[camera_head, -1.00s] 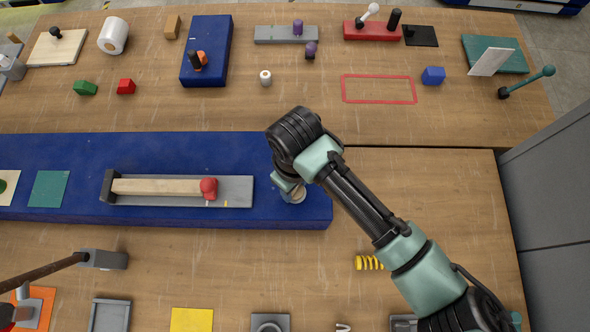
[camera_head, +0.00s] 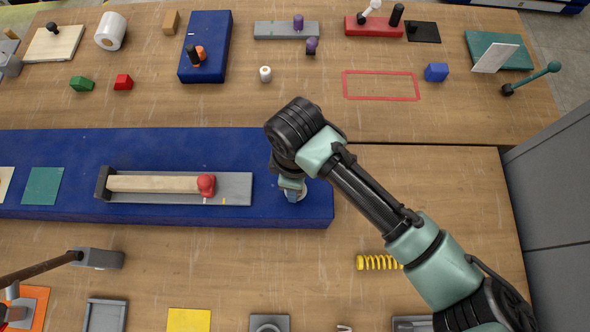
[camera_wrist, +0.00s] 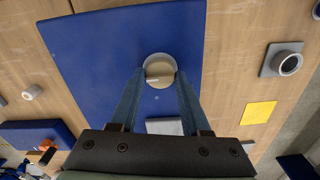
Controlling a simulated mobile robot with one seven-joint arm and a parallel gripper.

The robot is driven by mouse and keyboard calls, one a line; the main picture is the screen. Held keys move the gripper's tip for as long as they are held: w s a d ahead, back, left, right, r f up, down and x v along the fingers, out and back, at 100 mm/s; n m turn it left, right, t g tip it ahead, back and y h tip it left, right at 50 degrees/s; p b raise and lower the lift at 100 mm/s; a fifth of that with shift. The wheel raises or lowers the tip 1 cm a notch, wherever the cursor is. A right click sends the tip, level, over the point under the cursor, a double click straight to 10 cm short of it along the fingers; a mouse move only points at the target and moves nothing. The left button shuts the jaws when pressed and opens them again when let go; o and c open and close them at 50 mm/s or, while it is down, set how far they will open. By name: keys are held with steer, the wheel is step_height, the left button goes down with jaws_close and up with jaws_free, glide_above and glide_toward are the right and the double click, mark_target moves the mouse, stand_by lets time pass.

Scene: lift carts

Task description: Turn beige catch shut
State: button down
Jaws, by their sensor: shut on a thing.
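The beige catch (camera_wrist: 158,66) is a round knob with a raised grip bar and a pale rim, set on the blue board (camera_wrist: 85,50). In the wrist view my gripper (camera_wrist: 160,75) has its two blue fingers on either side of the catch's bar and is shut on it. In the head view my gripper (camera_head: 291,194) points down at the right end of the long blue board (camera_head: 150,150). There it hides most of the catch, and only a bit of its rim shows.
A grey rail with a wooden bar and red knob (camera_head: 206,184) lies left of my gripper. A yellow spring (camera_head: 378,262) lies to the lower right. Grey cabinets (camera_head: 550,200) stand at the right edge. The table between the board and spring is clear.

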steer(key=shift+w, duration=0.1)
steer(key=shift+c, duration=1.9)
jaws_free()
step_height(320, 180, up, 13)
steer(key=b, duration=0.2)
